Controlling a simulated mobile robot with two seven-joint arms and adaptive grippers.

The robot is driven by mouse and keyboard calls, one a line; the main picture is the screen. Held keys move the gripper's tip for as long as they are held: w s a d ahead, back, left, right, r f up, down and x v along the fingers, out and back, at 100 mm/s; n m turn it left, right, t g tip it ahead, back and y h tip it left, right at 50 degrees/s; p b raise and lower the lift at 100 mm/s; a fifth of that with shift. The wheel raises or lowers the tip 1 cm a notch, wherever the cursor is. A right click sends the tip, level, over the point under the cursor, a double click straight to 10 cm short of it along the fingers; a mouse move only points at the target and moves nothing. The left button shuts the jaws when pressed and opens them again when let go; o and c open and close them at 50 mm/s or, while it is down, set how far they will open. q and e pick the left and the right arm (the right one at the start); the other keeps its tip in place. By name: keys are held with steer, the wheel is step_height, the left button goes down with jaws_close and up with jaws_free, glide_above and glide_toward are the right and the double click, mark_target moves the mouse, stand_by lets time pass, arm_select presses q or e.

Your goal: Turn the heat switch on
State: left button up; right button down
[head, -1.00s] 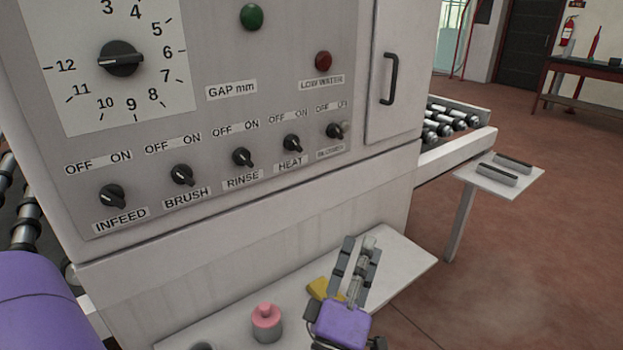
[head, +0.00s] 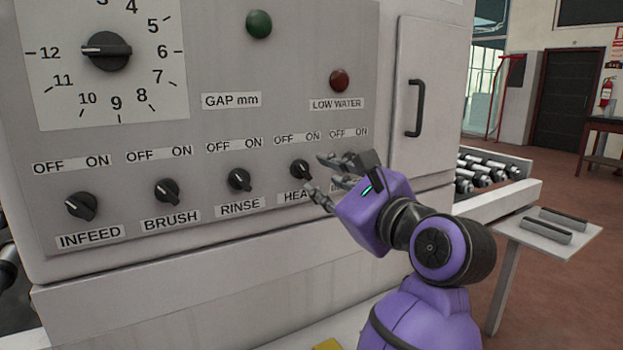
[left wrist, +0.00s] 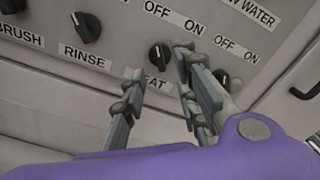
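The HEAT switch (head: 301,170) is a black rotary knob on the grey panel, below OFF and ON labels. Its grip slants from upper left to lower right, towards the OFF side, like the neighbouring knobs. My left gripper (head: 322,178) is just right of it, fingers apart, one higher and one lower. In the left wrist view the HEAT knob (left wrist: 158,56) shows between the two open fingertips (left wrist: 157,64); I cannot tell whether they touch it. The HEAT name label is partly hidden by the gripper. My right gripper is out of view.
The RINSE (head: 239,180), BRUSH (head: 167,191) and INFEED (head: 81,206) knobs lie to the left. The rightmost knob (left wrist: 221,77) is close beside a finger. A red LOW WATER lamp (head: 339,80) and a door handle (head: 414,108) are nearby.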

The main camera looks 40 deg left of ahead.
mark_target(306, 173)
arm_select(q)
steer(key=x, duration=0.5)
steer(key=shift+w+a, duration=0.1)
steer(key=shift+a, duration=0.15)
jaws_close()
